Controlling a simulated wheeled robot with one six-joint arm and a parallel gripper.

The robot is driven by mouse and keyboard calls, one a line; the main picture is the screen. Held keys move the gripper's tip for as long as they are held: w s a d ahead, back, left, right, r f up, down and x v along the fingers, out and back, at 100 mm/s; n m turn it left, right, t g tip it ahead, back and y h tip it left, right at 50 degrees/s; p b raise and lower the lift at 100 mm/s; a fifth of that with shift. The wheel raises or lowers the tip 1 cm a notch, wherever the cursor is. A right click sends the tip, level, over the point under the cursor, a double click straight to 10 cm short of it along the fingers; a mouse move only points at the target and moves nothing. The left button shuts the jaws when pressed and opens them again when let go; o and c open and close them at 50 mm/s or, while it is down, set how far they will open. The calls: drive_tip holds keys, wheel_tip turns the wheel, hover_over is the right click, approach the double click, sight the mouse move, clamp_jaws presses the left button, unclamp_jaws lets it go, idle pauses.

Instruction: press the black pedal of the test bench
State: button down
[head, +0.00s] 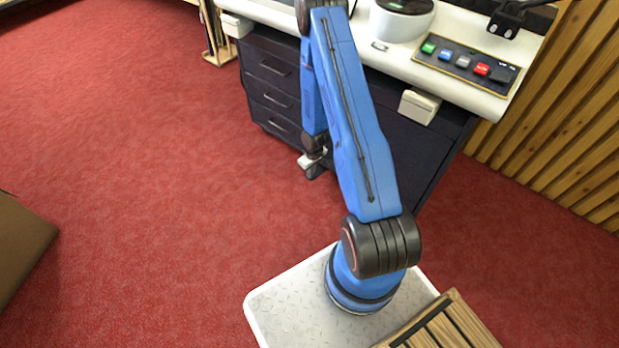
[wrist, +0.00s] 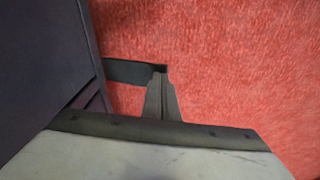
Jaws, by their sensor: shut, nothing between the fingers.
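The black pedal (wrist: 128,71) shows in the wrist view as a dark flat bar standing out from the dark cabinet side over the red carpet. My gripper (wrist: 160,76) is shut and empty, its two grey fingers together. The fingertips overlap the outer right end of the pedal in the picture; I cannot tell whether they touch it. In the head view my gripper (head: 312,167) is low beside the front of the drawer unit, partly behind my blue arm. The pedal cannot be made out surely there.
The dark drawer unit (head: 271,82) stands left of my arm under the white bench top (head: 455,82). A button panel (head: 465,64) with coloured buttons lies on the bench at right. Open red carpet (head: 150,170) spreads to the left. A slatted wooden wall (head: 560,120) is at right.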

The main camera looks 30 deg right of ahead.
drive_tip(key=shift+f, duration=2.25)
drive_tip(key=shift+s, duration=0.1)
drive_tip(key=shift+s+d+r, duration=0.15)
drive_tip(key=shift+s+r, duration=0.15)
drive_tip(key=shift+s, duration=0.4)
drive_tip(key=shift+s+d+r, duration=0.15)
drive_tip(key=shift+s+r, duration=0.1)
drive_tip(key=shift+s, duration=0.45)
